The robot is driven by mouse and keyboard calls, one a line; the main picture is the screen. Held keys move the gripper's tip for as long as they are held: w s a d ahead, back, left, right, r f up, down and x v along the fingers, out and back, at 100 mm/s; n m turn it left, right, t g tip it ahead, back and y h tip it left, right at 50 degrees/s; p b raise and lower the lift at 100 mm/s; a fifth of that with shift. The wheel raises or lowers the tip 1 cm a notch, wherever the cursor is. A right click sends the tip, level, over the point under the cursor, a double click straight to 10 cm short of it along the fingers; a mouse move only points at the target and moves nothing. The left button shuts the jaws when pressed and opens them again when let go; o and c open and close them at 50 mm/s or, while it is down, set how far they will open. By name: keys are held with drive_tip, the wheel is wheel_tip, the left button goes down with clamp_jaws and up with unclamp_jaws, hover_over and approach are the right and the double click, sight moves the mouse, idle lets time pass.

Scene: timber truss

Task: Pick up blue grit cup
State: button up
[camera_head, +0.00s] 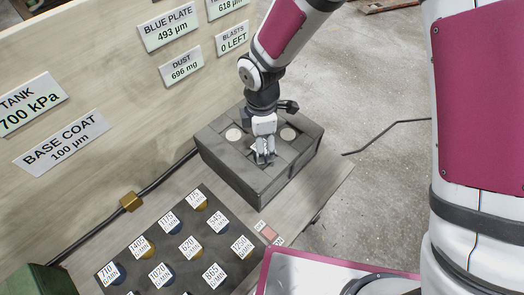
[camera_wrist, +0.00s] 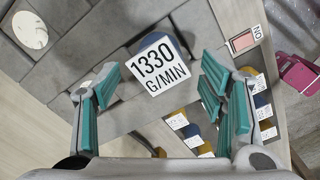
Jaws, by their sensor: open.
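A blue cup (camera_wrist: 180,47) with a white "1330 G/MIN" label sits at the grey block in the wrist view, mostly hidden by its label. It lies between and beyond the spread fingers of my gripper (camera_wrist: 162,105). In the head view my gripper (camera_head: 264,158) points down over the grey block (camera_head: 235,175), and it hides most of that cup. My gripper is open; I see no finger contact with the cup.
A dark rack (camera_head: 180,232) of several labelled blue and gold cups stands in front of the block. A red-pink square (camera_head: 270,233) lies beside it. Two pale discs (camera_head: 234,134) sit on the block. A signboard (camera_head: 120,60) rises behind.

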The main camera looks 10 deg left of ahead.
drive_tip(key=shift+f, duration=1.55)
drive_tip(key=shift+w, duration=0.1)
drive_tip(key=shift+r, duration=0.1)
drive_tip(key=c, duration=1.5)
